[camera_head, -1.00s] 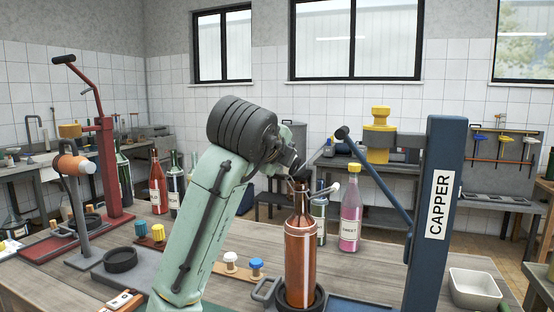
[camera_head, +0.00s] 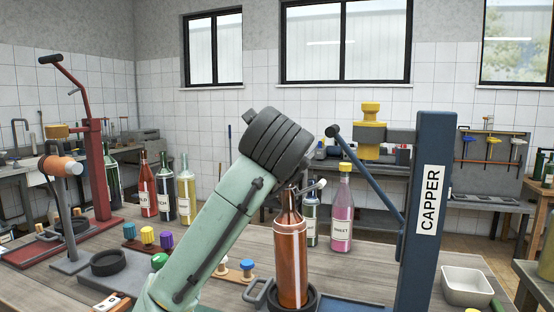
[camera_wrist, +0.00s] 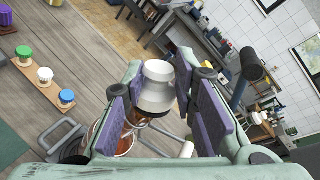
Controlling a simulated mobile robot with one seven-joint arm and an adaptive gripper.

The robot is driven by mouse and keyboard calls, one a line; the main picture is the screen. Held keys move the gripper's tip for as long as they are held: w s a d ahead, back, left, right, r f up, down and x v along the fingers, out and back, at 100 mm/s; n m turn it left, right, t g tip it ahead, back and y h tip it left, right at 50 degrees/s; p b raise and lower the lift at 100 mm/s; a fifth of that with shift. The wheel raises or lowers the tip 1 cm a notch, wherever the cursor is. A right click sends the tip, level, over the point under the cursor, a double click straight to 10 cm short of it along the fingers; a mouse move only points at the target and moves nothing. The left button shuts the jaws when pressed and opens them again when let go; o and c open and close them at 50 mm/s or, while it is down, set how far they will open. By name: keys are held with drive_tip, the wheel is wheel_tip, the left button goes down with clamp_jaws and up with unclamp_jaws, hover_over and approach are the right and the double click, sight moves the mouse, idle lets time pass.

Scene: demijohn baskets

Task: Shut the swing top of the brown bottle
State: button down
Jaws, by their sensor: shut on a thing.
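The brown bottle (camera_head: 291,255) stands upright in a dark round holder (camera_head: 310,298) on the bench in the head view. The brown bottle (camera_wrist: 112,138) shows below, partly hidden by the left finger. My wrist hides the fingers in the head view.
The blue capper (camera_head: 428,210) stands close on the right, with a pink bottle (camera_head: 342,215) behind the brown one. A white tray (camera_head: 468,286) is at the right. Coloured stoppers on wooden strips (camera_head: 148,245) and a red press (camera_head: 102,170) are at the left.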

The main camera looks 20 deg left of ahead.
drive_tip(key=shift+s+d+m+t+y+b, duration=0.1)
drive_tip(key=shift+d+m+t+y+b, duration=0.5)
drive_tip(key=shift+m, duration=0.7)
drive_tip(key=shift+d+f+m+t+y+b, duration=0.15)
drive_tip(key=shift+d+m+t+y+b, duration=0.15)
drive_tip(key=shift+m, duration=0.35)
drive_tip(key=shift+d+f+m+t+y+b, duration=0.1)
drive_tip(key=shift+d+m+y+b, duration=0.25)
drive_tip(key=shift+m, duration=0.3)
drive_tip(key=c, duration=1.6)
unclamp_jaws()
drive_tip(key=shift+a, duration=0.1)
drive_tip(key=shift+o, duration=1.2)
drive_tip(key=v, duration=1.2)
